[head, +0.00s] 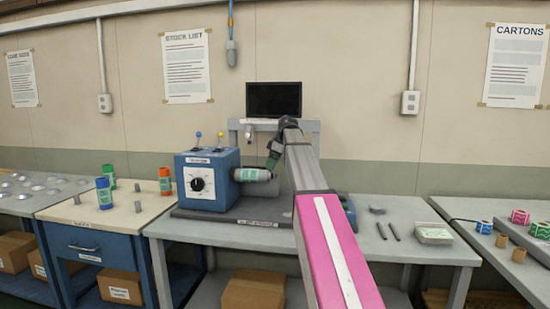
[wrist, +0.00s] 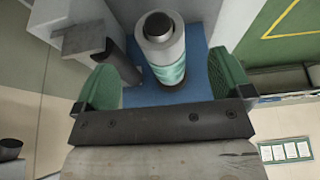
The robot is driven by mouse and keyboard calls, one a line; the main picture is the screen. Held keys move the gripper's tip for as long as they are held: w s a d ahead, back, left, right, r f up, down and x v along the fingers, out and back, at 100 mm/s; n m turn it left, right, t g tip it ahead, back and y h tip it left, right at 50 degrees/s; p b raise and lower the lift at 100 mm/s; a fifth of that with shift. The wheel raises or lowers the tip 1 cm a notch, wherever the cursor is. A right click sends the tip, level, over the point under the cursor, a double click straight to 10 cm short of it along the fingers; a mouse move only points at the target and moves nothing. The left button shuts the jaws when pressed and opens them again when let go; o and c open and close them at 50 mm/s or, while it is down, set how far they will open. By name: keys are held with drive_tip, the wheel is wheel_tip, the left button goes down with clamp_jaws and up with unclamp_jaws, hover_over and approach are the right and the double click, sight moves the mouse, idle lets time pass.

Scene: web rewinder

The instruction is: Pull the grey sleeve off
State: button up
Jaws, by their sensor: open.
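The grey sleeve (head: 252,175), with a green label, sits sideways on the spindle at the right face of the blue machine (head: 205,178). In the wrist view the sleeve (wrist: 165,52) shows a green band, and the dark spindle end (wrist: 158,26) pokes out of its mouth. My gripper (head: 273,158) is just above and right of the sleeve's free end in the head view. In the wrist view my gripper (wrist: 166,85) is open, with a green pad on each side of the sleeve and a gap at both sides. I cannot tell how deep the pads reach.
A dark bar with a grey block (wrist: 88,38) stands close to the left pad. Orange, blue and green tubes (head: 104,193) stand on the left cabinet. Grey rods (head: 387,230) and a tray (head: 433,234) lie on the right of the bench. A monitor (head: 273,99) stands behind.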

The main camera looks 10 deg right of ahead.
sight(269, 172)
drive_tip(key=x, duration=0.7)
drive_tip(key=shift+a+f, duration=0.1)
drive_tip(key=shift+f, duration=0.1)
drive_tip(key=c, duration=1.3)
drive_tip(key=shift+o, duration=0.2)
drive_tip(key=shift+s, duration=0.1)
